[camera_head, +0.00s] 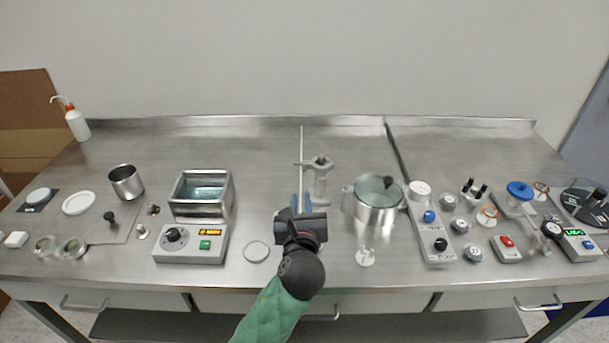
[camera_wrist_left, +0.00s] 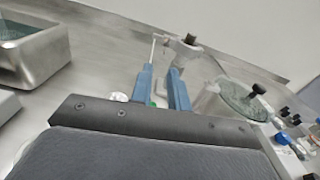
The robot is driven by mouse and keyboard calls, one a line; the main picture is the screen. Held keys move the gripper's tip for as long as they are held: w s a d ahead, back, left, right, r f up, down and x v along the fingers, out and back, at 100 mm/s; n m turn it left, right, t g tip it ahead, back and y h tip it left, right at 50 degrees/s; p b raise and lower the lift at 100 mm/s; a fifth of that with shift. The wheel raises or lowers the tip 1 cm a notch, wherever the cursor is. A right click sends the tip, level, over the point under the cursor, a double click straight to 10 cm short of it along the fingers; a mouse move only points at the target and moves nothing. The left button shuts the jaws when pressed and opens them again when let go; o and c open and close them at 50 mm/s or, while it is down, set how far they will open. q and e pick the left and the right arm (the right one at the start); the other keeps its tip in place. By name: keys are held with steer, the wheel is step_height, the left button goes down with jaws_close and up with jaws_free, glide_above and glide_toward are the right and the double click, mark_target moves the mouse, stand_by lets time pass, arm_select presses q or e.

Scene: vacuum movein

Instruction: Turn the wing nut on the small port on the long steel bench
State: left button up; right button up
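The long steel bench (camera_head: 270,150) spans the head view. My left gripper (camera_head: 301,204) is over its middle, with two blue fingers pointing away from me. The fingers also show in the left wrist view (camera_wrist_left: 161,82), parted with a gap and nothing clearly held between them. A grey clamp stand (camera_head: 320,178) with a thin upright rod stands just beyond the fingertips. A steel vessel with a glass lid (camera_head: 377,213) stands to the right of the gripper. I cannot pick out the small port or its wing nut for certain; several small round fittings lie farther right. My right gripper is out of view.
A steel water bath (camera_head: 203,210) with a control box (camera_head: 190,244) stands left of my gripper. A flat ring (camera_head: 256,251) lies near the front. A grey control strip (camera_head: 433,238) and other small devices crowd the right. The back of the bench is mostly clear.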

mark_target(305, 171)
arm_select(q)
steer(key=shift+w+d+r+m, duration=0.35)
steer(key=shift+w+d+m, duration=0.05)
steer(key=shift+m, duration=0.2)
steer(key=shift+w+r, duration=0.1)
steer(key=shift+w, duration=0.3)
steer(key=w+p, duration=0.1)
steer(key=w, duration=0.6)
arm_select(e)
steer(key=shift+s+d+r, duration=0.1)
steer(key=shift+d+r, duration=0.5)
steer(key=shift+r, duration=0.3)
arm_select(q)
steer(key=shift+c, duration=0.3)
jaws_close()
